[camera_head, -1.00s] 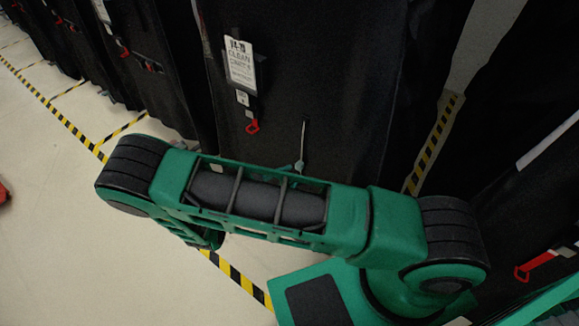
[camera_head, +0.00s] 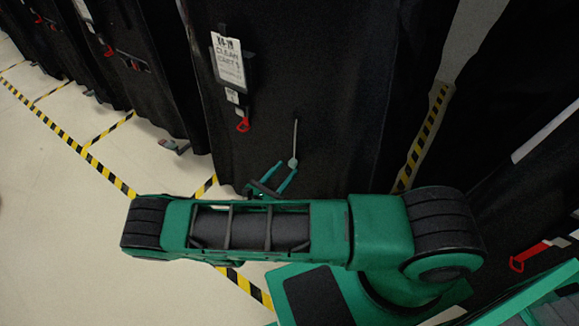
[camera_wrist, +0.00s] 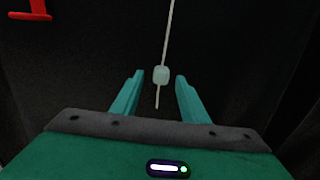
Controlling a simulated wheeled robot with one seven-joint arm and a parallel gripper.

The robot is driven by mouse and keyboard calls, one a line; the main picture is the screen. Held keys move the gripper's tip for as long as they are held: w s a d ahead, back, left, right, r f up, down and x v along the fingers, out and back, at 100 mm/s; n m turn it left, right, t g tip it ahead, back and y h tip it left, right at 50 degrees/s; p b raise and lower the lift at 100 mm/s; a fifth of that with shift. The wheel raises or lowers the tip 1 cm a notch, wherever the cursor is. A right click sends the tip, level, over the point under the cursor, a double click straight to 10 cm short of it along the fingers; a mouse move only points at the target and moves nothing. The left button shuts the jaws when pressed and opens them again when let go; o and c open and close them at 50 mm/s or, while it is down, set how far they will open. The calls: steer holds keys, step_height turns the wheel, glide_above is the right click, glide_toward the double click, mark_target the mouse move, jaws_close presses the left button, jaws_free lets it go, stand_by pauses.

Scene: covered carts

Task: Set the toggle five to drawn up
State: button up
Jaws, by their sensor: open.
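The toggle is a small pale grey-green block on a light cord, hanging against the black cover of the middle cart (camera_head: 330,60). In the head view the toggle (camera_head: 293,163) hangs near the end of its cord. In the wrist view the toggle (camera_wrist: 161,75) is just beyond and between the fingertips, with a short cord tail below it. My gripper (camera_head: 272,180) is open, its teal fingers pointing up at the toggle. In the wrist view my gripper (camera_wrist: 158,80) has a finger on each side of the cord tail. I see no contact.
Other covered carts stand on both sides. Yellow-black floor tape (camera_head: 110,131) marks the open floor at left.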

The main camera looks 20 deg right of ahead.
mark_target(290, 165)
steer(key=shift+x, duration=1.55)
jaws_close()
step_height(290, 165, up, 11)
steer(key=shift+w+a+r, duration=0.15)
steer(key=shift+r, duration=0.05)
jaws_free()
